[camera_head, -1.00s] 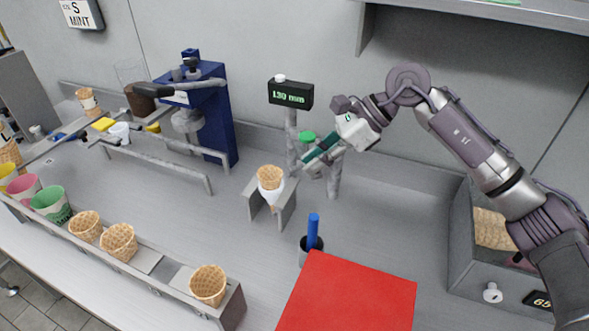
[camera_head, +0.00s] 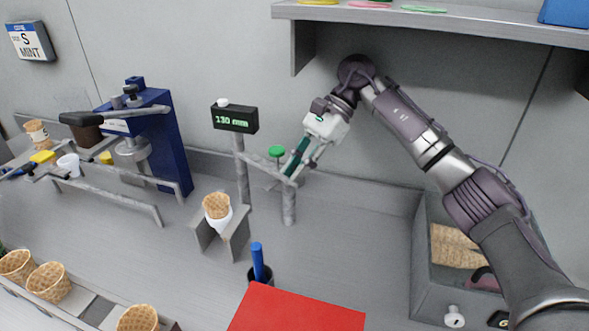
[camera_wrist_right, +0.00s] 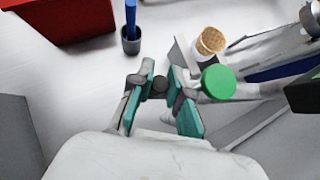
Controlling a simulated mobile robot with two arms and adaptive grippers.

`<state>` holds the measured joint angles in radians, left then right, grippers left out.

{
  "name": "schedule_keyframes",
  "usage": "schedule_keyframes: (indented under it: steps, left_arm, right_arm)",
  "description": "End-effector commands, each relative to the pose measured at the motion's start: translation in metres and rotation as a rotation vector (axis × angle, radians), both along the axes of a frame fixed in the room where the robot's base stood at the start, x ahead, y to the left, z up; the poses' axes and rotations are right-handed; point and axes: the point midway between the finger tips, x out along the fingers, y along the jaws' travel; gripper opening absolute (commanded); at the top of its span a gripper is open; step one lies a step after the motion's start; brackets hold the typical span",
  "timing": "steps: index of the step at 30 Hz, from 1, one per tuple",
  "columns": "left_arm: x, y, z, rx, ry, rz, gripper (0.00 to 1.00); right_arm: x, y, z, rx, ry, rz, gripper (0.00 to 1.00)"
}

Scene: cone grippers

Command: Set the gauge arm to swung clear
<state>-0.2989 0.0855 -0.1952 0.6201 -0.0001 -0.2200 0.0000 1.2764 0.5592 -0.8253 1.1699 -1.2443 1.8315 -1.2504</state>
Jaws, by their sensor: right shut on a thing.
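The gauge has a black display (camera_head: 234,119) reading 130 mm on a grey post (camera_head: 243,172). Its green cap (camera_head: 276,151) sits beside my right gripper (camera_head: 292,168). In the right wrist view the teal fingers (camera_wrist_right: 160,88) are closed around a small dark round piece (camera_wrist_right: 160,82), which seems to be part of the gauge arm. The green cap (camera_wrist_right: 217,82) is just right of them. The gauge arm is largely hidden behind the fingers. A cone (camera_head: 217,205) in a white sleeve stands in a grey holder, in front of the gauge. My left gripper is not in view.
A second short post (camera_head: 289,203) stands below the right gripper. A blue press (camera_head: 150,140) is at the left. A blue-handled tool (camera_head: 257,262) stands in a dark cup behind a red box (camera_head: 295,310). A shelf (camera_head: 430,22) hangs above. A grey bin (camera_head: 425,250) is at right.

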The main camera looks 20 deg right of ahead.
Motion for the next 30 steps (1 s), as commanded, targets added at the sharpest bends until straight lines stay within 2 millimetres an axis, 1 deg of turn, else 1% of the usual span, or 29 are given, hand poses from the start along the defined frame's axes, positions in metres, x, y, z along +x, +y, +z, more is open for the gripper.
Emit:
schedule_keyframes:
  steps: [4,9,10,11,12,17,21,26,30]
  left_arm:
    - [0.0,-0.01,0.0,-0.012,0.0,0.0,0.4]
    - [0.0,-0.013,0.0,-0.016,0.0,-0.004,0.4]
    - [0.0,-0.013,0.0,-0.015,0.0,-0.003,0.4]
    - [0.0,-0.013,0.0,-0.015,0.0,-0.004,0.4]
    - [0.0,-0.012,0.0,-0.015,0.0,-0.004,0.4]
    - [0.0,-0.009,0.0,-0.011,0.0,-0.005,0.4]
    - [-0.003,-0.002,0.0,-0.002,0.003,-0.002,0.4]
    - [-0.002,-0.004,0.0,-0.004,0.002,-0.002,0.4]
    - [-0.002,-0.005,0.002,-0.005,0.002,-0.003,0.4]
  right_arm:
    - [0.0,0.0,0.0,-0.001,0.0,0.0,0.0]
    - [0.0,0.0,0.0,-0.001,0.0,-0.001,0.0]
    - [0.0,0.0,0.0,-0.001,0.0,-0.001,0.22]
    - [0.0,0.0,0.0,-0.001,0.0,-0.001,0.27]
    - [0.0,0.0,0.0,-0.001,0.0,-0.001,0.29]
    - [0.0,0.0,0.0,-0.001,0.0,-0.001,0.29]
    - [0.0,0.0,0.0,-0.001,0.0,-0.001,0.29]
    - [0.0,0.001,0.0,-0.001,-0.001,-0.006,0.29]
    - [-0.005,0.006,0.0,-0.001,-0.002,-0.045,0.29]
